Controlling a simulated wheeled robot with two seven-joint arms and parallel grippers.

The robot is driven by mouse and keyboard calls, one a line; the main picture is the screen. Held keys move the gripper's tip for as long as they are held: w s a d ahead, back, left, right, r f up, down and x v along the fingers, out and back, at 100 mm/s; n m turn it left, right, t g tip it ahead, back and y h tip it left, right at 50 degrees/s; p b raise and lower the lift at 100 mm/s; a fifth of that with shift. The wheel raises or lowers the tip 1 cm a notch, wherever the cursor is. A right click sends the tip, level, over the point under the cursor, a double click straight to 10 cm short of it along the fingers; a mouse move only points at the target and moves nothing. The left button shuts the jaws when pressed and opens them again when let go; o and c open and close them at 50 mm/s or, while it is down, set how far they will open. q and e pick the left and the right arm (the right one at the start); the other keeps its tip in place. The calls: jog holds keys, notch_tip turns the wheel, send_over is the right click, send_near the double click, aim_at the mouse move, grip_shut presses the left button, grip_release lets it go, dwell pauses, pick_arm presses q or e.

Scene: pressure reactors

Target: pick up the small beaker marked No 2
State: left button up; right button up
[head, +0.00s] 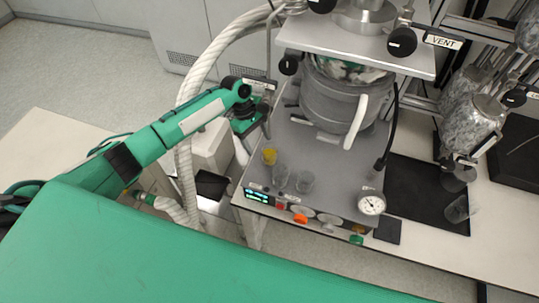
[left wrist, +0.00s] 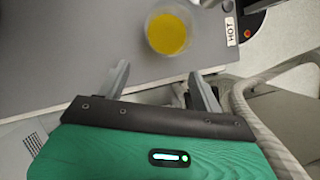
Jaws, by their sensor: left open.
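Three small clear beakers stand at the front left of the grey reactor deck in the head view: one with yellow contents (head: 269,156), one in the middle (head: 280,175) and one to the right (head: 304,181). I cannot read a number on any of them, so I cannot tell which is No 2. My left gripper (head: 257,132) is open and empty at the deck's left edge, just behind the yellow beaker. In the left wrist view the gripper (left wrist: 162,84) has its two fingers apart, with the yellow beaker (left wrist: 168,32) beyond them, untouched. My right gripper is not in view.
The steel reactor vessel (head: 333,105) stands behind the beakers under a plate with black knobs. A pressure gauge (head: 371,203) and coloured knobs line the deck's front. A thick white hose (head: 184,150) hangs left of the deck.

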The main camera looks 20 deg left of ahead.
aim_at(268, 153)
pick_arm(q)
jog(key=shift+s+d, duration=0.2)
jog(key=shift+d, duration=0.25)
jog(key=d, duration=0.1)
jog(key=s+d+b, duration=0.1)
jog(key=shift+s+d+f, duration=0.15)
jog(key=shift+s+d, duration=0.05)
jog(key=shift+d, duration=0.2)
jog(key=shift+b+x, duration=1.1)
jog(key=shift+b, duration=0.15)
jog(key=shift+a+f, duration=0.1)
jog(key=shift+f, duration=0.1)
jog(key=shift+c, duration=0.6)
jog(key=c, duration=1.1)
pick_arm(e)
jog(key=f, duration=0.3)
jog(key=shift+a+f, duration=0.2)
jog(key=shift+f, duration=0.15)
pick_arm(q)
jog(key=shift+r, duration=0.1)
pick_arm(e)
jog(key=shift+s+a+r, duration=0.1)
